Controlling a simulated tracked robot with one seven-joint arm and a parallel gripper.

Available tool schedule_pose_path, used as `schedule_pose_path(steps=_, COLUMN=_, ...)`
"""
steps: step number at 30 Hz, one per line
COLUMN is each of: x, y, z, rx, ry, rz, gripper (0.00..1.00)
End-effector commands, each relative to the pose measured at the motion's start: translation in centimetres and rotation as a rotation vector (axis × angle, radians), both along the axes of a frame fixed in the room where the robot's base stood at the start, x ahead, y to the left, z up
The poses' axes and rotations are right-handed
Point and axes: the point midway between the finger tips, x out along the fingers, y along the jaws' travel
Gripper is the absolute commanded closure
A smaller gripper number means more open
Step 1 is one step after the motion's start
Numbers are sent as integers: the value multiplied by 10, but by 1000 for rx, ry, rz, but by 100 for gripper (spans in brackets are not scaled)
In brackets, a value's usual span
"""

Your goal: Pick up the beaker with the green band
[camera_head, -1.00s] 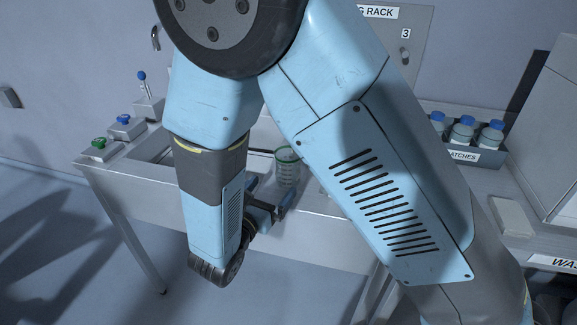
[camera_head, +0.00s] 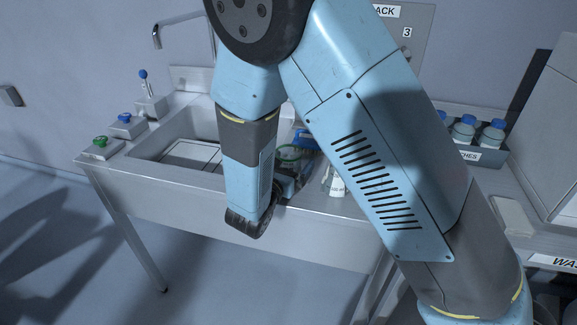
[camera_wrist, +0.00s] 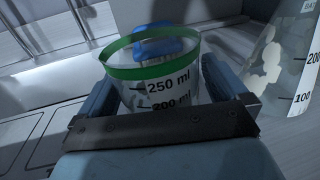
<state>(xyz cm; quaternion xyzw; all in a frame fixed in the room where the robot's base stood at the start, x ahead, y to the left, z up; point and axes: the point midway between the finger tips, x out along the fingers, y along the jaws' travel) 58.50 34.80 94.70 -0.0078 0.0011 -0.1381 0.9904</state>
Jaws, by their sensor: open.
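The beaker with the green band (camera_wrist: 160,78) stands between the fingers of my gripper (camera_wrist: 155,95) in the wrist view. It is clear, with a green rim band and black marks reading 250 ml and 200 ml. The fingers lie on both sides of it and are open; a blue part shows behind and through the glass. In the head view the beaker (camera_head: 289,153) is partly hidden by my gripper (camera_head: 296,165), at the counter's edge right of the sink. Its base is hidden.
A second clear container (camera_wrist: 292,65) with white pieces stands close on the right; it also shows in the head view (camera_head: 337,184). The sink (camera_head: 175,148) is to the left. Blue-capped bottles (camera_head: 464,129) stand in a labelled rack at the right.

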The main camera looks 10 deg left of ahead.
Motion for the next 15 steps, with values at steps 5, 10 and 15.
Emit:
schedule_pose_path(steps=5, x=7, y=-2, z=0, rx=-1, ry=1, rz=1, gripper=0)
schedule_pose_path(steps=10, x=7, y=-2, z=0, rx=-1, ry=1, rz=1, gripper=5)
schedule_pose_path(steps=15, x=7, y=-2, z=0, rx=-1, ry=1, rz=1, gripper=21)
